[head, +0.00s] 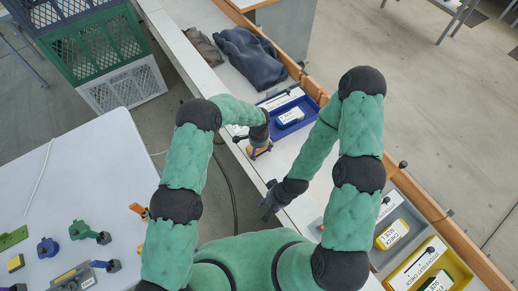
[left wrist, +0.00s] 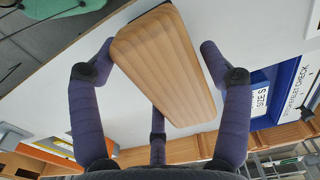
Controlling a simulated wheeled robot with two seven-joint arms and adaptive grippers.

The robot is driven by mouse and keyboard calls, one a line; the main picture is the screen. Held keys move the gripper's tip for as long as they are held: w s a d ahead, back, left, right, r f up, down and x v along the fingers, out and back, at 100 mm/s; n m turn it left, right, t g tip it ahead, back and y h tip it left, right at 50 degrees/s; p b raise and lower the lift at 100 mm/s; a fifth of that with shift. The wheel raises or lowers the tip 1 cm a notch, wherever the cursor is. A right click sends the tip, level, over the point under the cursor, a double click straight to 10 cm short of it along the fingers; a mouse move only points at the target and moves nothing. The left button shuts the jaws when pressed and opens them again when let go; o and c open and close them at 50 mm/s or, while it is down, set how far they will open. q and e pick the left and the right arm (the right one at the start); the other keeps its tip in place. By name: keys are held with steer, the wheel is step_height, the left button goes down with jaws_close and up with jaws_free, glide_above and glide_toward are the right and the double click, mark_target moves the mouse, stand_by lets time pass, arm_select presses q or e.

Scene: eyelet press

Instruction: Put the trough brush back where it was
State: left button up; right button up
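The trough brush is a ribbed wooden block that fills the upper middle of the left wrist view (left wrist: 165,65), with a dark strip at its far end. In the head view it is a small orange-brown piece (head: 260,151) over the white bench. My left gripper (head: 261,142) is right above it, fingers spread around the block. In the left wrist view one fingertip is at its left edge and a narrow gap shows at the right, so the fingers look open. My right gripper (head: 270,204) is apart, near the bench's front edge; its finger opening is unclear.
A blue tray (head: 291,112) with labelled boxes is just behind the brush. Dark cloth (head: 249,57) lies further back. Grey and yellow bins (head: 447,262) stand at right. A wooden rail (head: 458,240) edges the bench. A pale table (head: 60,180) with several tools is at left.

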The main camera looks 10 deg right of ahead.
arm_select(q)
steer(key=shift+r, duration=0.1)
stand_by(0.3)
steer(key=shift+r, duration=0.25)
step_height(320, 180, up, 12)
steer(key=shift+f, duration=0.2)
steer(key=s+a+f+n+g+h, duration=0.1)
steer(key=s+a+f+n+h, duration=0.2)
steer(key=s+a+f+n, duration=0.6)
steer(key=s+a+f+n+t+h, duration=0.1)
steer(key=s+a+f+n, duration=0.1)
steer(key=s+a+n, duration=0.5)
steer(key=s+a, duration=0.5)
steer(key=s, duration=0.4)
steer(key=shift+f, duration=0.35)
